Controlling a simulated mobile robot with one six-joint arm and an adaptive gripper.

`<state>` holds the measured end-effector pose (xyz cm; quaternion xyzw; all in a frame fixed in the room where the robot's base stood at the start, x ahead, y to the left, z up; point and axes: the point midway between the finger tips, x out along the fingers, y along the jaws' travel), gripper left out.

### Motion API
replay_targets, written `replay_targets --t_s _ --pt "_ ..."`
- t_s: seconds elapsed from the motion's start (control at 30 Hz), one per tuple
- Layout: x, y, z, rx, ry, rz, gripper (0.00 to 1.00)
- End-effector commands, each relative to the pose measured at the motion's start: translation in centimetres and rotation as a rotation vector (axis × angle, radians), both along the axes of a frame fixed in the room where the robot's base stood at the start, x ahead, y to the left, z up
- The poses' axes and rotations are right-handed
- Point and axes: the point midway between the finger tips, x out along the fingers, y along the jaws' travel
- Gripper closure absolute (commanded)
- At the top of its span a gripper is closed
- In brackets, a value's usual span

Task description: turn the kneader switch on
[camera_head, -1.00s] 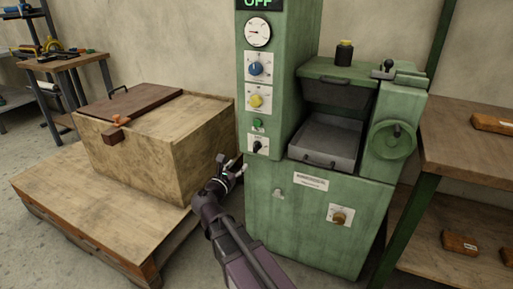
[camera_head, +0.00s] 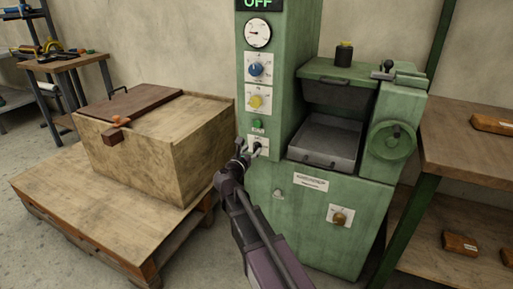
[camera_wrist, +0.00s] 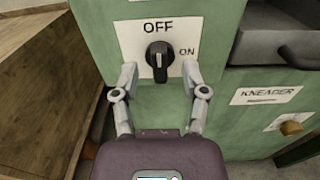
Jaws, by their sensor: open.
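The kneader is a green machine (camera_head: 318,225) with a "KNEADER" label (camera_wrist: 266,95) on its front. Its switch is a black rotary knob (camera_wrist: 160,58) on a white plate marked OFF at the top and ON at the right. The knob's white pointer line stands upright, toward OFF. In the wrist view my gripper (camera_wrist: 159,74) is open, with its fingertips on either side of the knob's lower part; I cannot tell whether they touch it. In the head view my gripper (camera_head: 249,151) partly covers the switch plate. The display (camera_head: 258,4) at the top reads OFF.
A metal tray (camera_head: 322,143) is to the right. A wooden box (camera_head: 185,150) on a pallet stands close at left. Shelves stand at right.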

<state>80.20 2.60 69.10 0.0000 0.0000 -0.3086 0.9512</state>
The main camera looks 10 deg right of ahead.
Motion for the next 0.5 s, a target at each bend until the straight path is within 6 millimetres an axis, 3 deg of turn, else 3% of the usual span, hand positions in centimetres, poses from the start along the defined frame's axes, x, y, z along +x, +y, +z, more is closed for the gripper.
replay_targets --t_s 0.2,0.5 --pt "1.8 -1.2 0.0 0.000 0.000 0.000 0.43" --pt "2.2 -1.7 0.0 0.000 0.000 0.000 0.43"
